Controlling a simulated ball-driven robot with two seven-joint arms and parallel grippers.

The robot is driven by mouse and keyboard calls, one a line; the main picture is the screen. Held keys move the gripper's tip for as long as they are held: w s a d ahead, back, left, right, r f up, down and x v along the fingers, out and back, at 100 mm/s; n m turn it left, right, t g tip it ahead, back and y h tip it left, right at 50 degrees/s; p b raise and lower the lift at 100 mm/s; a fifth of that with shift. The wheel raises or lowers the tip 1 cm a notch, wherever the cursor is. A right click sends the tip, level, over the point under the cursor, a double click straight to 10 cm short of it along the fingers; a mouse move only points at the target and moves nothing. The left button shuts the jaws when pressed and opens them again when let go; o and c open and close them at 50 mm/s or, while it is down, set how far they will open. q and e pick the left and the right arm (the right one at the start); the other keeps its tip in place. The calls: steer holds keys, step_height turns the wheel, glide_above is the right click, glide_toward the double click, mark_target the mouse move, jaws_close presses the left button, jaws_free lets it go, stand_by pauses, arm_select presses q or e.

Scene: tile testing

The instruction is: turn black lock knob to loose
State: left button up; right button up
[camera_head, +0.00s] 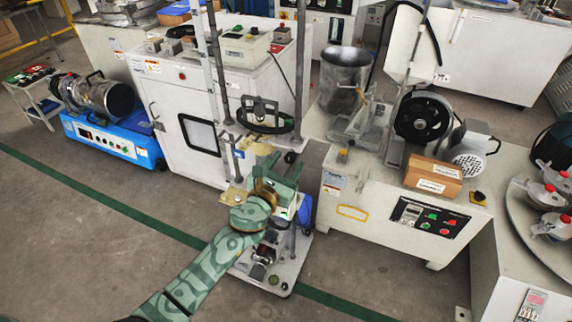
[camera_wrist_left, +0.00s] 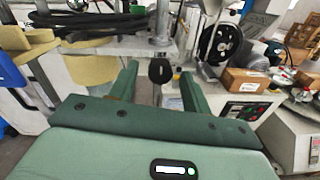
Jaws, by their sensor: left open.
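The black lock knob (camera_wrist_left: 160,69) shows in the left wrist view as a dark rounded head on a short stem, upright below a metal post. My left gripper (camera_wrist_left: 159,80) is open, with one green finger on each side of the knob in that view. I cannot tell whether either finger touches it. In the head view my left gripper (camera_head: 279,170) is at the small testing stand (camera_head: 285,268), beside its metal column. My right gripper is not in view.
A white cabinet (camera_head: 178,120) stands behind and left of the stand, with a black hose (camera_wrist_left: 100,24) near the gripper. The floor at front left is clear.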

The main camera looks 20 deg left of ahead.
arm_select(q)
steer(key=c, duration=1)
